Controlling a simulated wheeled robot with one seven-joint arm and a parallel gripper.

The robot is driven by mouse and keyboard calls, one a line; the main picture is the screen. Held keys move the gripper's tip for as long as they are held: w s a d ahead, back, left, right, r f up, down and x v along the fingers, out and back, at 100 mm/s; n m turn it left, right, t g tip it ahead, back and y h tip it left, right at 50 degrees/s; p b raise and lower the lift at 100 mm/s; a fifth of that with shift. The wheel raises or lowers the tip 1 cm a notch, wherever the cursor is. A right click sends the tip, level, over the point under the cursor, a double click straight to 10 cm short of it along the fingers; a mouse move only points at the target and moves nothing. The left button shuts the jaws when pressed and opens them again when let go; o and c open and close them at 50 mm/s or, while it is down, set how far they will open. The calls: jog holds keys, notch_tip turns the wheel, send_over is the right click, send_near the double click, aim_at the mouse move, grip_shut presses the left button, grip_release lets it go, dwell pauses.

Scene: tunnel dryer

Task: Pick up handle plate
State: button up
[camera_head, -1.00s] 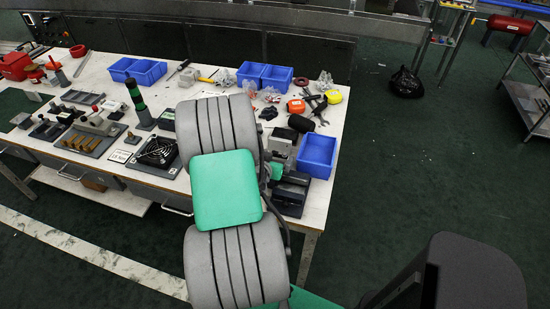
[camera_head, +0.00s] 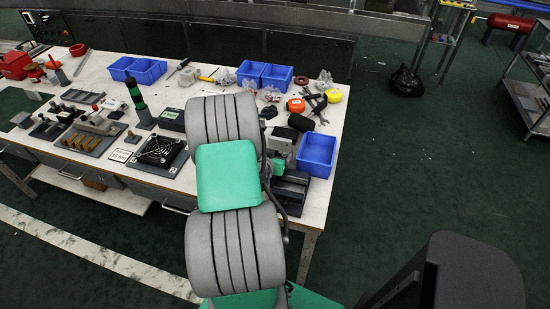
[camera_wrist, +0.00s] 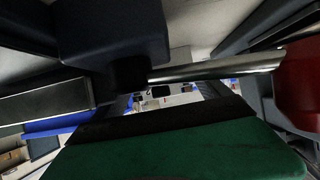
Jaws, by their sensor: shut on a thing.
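In the wrist view, a dark block (camera_wrist: 112,35) fills the upper left close to the camera. A bright metal rod (camera_wrist: 215,68) runs right from it towards a red part (camera_wrist: 300,80). I cannot tell for certain which of these belongs to the handle plate. My gripper (camera_wrist: 163,98) shows only as dark parts above a green cover at the bottom. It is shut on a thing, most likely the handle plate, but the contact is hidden. In the head view my arm hides the gripper and whatever it holds.
The white workbench (camera_head: 95,70) is crowded. A black fan-like device (camera_head: 160,150), a blue bin (camera_head: 316,154) and a dark fixture (camera_head: 290,190) lie around my arm. Blue bins (camera_head: 138,69) stand along the back.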

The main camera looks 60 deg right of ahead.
jog(key=c, duration=0.4)
jog(key=shift+r, duration=0.2)
jog(key=shift+r, duration=0.25)
notch_tip(320, 180, up, 3)
jog(key=shift+w+a+r, duration=0.1)
jog(key=shift+w+a, duration=0.05)
jog(key=w+r+b+v, duration=0.1)
jog(key=w+v, duration=0.1)
jog(key=v, duration=1.4)
jog(key=shift+w+r, duration=0.15)
jog(key=shift+w, duration=0.05)
